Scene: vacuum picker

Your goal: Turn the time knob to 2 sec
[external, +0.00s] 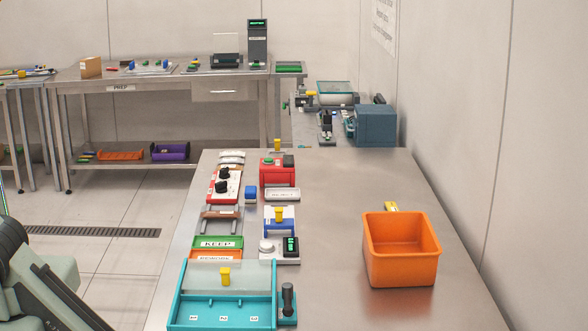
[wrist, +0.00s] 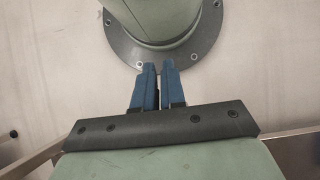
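A red-and-white box with two black knobs stands left of centre on the metal table in the external view. Its lower knob (external: 221,187) and upper knob (external: 223,173) are small; their markings cannot be read, so I cannot tell which one is for time or where it points. My gripper (wrist: 159,68) shows in the wrist view with its two blue fingers close together, only a narrow gap between them, and nothing held. It is away from the knobs; its fingers are out of the external view, where my arm shows at lower left.
Beside the knob box are a red device (external: 277,176), a blue block (external: 251,194), and green KEEP (external: 217,243) and orange trays. A teal tray (external: 222,313) fills the front. An orange bin (external: 400,265) stands right. The table's middle right is clear.

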